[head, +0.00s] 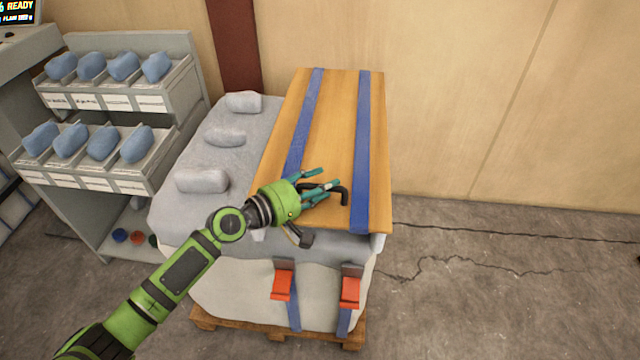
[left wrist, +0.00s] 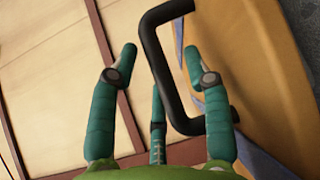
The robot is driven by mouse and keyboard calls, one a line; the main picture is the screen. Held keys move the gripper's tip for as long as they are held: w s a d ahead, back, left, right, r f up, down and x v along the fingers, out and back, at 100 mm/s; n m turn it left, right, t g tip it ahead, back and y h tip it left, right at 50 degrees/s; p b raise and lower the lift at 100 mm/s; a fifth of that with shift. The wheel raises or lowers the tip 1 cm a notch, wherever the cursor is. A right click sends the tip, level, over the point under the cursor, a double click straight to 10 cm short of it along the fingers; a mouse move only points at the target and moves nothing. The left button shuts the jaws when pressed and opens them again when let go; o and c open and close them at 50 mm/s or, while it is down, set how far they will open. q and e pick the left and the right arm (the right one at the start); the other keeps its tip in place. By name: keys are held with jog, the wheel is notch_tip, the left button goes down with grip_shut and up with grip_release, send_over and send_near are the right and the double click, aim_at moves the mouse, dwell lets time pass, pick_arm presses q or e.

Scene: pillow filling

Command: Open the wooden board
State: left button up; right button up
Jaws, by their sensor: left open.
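The wooden board (head: 336,110) lies flat on the right part of a grey fabric-covered bale, with two blue straps (head: 361,150) running along it. A black handle (head: 343,193) is fixed near the board's front end. My left gripper (head: 322,186) is open at this handle, its teal fingers partly covering it. In the left wrist view the handle (left wrist: 160,70) stands between the spread fingers, closer to the right-hand one, and the board (left wrist: 250,60) fills the right side. Whether a finger touches the handle cannot be told. My right gripper is not in view.
Several grey pillows (head: 203,180) lie on the bale's left part. Red buckles (head: 282,283) hang at its front. The bale rests on a wooden pallet (head: 240,331). A shelf (head: 110,180) with blue-grey pillows stands at left. The floor at right is clear.

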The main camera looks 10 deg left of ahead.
pick_arm(q)
grip_shut()
jog(key=shift+r, duration=0.1)
jog(key=shift+r+p, duration=0.3)
jog(key=shift+p, duration=0.15)
jog(key=w+r+n+g+p, duration=0.1)
jog(key=w+r+p, duration=0.4)
jog(key=r, duration=0.7)
jog(key=w+r+n+g+y+p, duration=0.1)
jog(key=w+r+p, duration=0.4)
jog(key=r+p, duration=0.5)
jog(key=w+r+n+g+p, duration=0.1)
jog(key=w+r+p, duration=0.4)
jog(key=r, duration=0.8)
jog(key=shift+r+g+y+p, duration=0.35)
jog(key=shift+g+y+p, duration=0.05)
jog(key=shift+p, duration=1.3)
jog(key=shift+w, duration=0.1)
